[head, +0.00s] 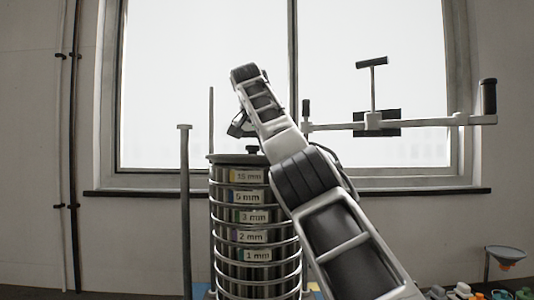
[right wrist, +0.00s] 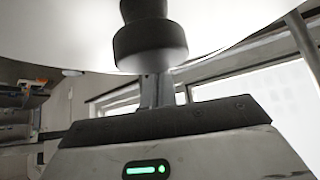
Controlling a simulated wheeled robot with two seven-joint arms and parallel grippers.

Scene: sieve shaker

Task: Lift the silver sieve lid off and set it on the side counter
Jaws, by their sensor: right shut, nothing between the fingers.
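The sieve lid (head: 225,158) is a flat grey disc with a dark knob (head: 252,149), resting level on top of the sieve stack (head: 225,215). My right arm crosses in front of the stack's right side. My right gripper (head: 238,129) is just above and left of the knob, partly hidden by its own wrist. In the right wrist view, the shut, empty fingers (right wrist: 155,92) point at the dark knob (right wrist: 150,42), with the pale lid (right wrist: 65,35) filling the top; whether they touch it I cannot tell. My left gripper is out of view. The side counter is not clearly visible.
A clamp bar with handles (head: 430,122) extends to the right of the stack. Upright posts (head: 185,210) stand close on the left. A funnel on a stand (head: 506,255) and several small coloured items (head: 462,291) are at the lower right. A window is behind.

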